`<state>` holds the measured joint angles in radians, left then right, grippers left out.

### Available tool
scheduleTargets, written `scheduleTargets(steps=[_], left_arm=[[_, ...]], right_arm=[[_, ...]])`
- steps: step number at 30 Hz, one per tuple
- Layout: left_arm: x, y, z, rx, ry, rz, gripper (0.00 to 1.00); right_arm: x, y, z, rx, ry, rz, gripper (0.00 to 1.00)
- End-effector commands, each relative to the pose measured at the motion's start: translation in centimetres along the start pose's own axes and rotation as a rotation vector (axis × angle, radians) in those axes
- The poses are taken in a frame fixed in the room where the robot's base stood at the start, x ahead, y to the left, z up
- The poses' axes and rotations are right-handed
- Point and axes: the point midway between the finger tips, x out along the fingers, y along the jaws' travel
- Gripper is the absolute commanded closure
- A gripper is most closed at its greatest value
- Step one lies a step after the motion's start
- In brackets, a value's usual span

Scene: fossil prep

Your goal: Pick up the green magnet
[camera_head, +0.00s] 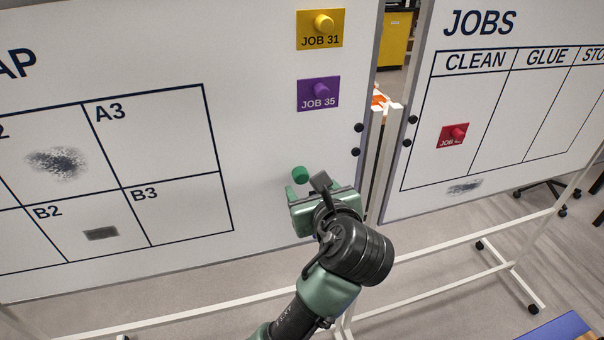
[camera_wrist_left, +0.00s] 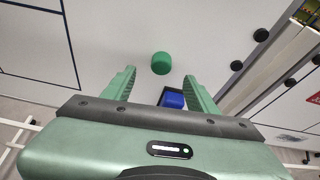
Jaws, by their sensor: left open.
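The green magnet (camera_head: 301,174) is a small round knob on the left whiteboard, below the purple card. In the left wrist view the green magnet (camera_wrist_left: 161,63) shows ahead, between the lines of the two fingers and a little beyond their tips. My left gripper (camera_head: 307,188) is open in front of the board, close to the magnet, and hides part of the board below it. In the left wrist view its green fingers (camera_wrist_left: 160,82) are spread with nothing between them at the tips. My right gripper is not in view.
A yellow JOB 31 card (camera_head: 331,41) and a purple JOB 35 card (camera_head: 303,103) hang above. A blue item (camera_wrist_left: 173,99) shows low between the fingers. Black knobs (camera_head: 359,128) line the board's right edge. The JOBS whiteboard (camera_head: 425,172) stands right, past white stand posts.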

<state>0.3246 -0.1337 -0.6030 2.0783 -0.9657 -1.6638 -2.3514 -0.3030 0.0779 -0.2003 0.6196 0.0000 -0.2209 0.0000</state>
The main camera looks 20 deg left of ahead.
Motion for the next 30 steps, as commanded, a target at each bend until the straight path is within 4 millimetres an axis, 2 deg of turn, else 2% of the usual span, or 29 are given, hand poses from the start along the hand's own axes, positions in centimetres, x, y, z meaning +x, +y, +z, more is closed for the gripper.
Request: scheduleTargets(steps=[12, 16, 22, 23, 27, 29, 30], left_arm=[[5.7, -0.2, -0.2, 0.002, 0.001, 0.002, 0.42], [6.7, -0.2, -0.3, -0.001, 0.002, -0.001, 0.42], [6.8, -0.2, -0.4, -0.002, 0.002, -0.003, 0.42], [6.8, -0.2, -0.4, -0.002, 0.002, -0.002, 0.45], [6.7, -0.2, -0.4, -0.001, 0.002, -0.002, 0.84], [6.7, -0.2, -0.4, -0.001, 0.002, -0.002, 1.00], [6.7, -0.2, -0.4, -0.001, 0.002, -0.002, 1.00]], right_arm=[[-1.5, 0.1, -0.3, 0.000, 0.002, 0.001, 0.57], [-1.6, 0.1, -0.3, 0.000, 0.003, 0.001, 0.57], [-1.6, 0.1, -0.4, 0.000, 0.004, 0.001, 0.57], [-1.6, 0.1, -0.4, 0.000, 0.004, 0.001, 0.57], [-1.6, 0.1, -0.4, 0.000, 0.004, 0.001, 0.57], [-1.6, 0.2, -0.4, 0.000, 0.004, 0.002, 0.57], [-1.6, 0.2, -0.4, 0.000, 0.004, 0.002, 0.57]])
